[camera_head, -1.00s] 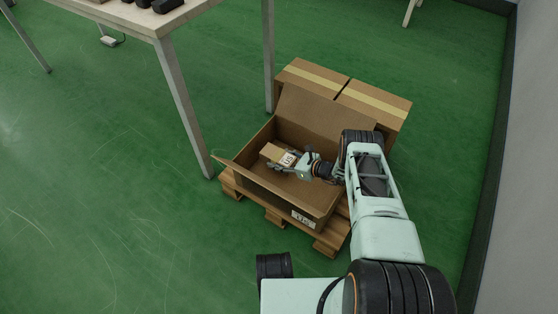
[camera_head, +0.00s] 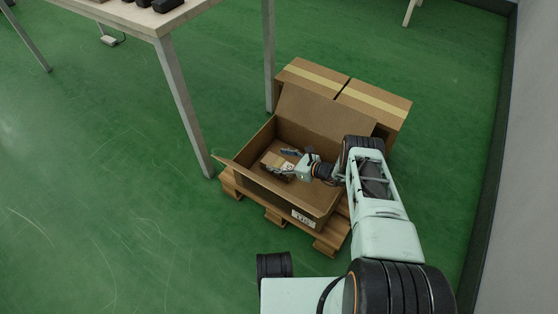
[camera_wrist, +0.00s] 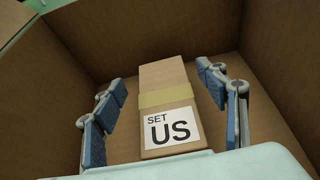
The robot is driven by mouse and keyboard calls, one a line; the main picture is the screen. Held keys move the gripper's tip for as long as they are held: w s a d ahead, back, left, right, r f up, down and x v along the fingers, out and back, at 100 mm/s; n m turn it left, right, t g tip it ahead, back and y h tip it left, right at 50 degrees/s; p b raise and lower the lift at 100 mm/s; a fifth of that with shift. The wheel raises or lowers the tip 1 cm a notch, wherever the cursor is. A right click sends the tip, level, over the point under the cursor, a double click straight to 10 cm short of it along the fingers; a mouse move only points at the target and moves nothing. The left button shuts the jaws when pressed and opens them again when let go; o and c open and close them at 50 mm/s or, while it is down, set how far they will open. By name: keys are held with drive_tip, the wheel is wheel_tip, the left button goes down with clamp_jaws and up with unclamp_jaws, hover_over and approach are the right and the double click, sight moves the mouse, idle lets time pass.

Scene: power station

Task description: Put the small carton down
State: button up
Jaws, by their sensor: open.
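The small carton (camera_head: 274,162) is brown with a tan tape band and a white label. In the wrist view the small carton (camera_wrist: 167,108) shows "SET US" and lies inside the large open box (camera_head: 256,189), apparently on its floor. My gripper (camera_head: 288,162) is inside the box, open. In the wrist view its blue-padded fingers (camera_wrist: 166,94) stand on both sides of the carton, with a gap on each side. In the head view the fingers partly hide the carton.
The open box stands on a wooden pallet (camera_head: 274,217). Closed taped cartons (camera_head: 375,96) stand right behind it. A table (camera_head: 150,17) with a metal leg (camera_head: 186,107) is close to the left. Green floor is free at the front left, and a wall (camera_head: 518,160) runs along the right.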

drive_tip(key=shift+r, duration=0.4)
drive_tip(key=p+v, duration=0.4)
drive_tip(key=v, duration=0.8)
drive_tip(key=shift+r, duration=0.15)
drive_tip(key=shift+r, duration=0.1)
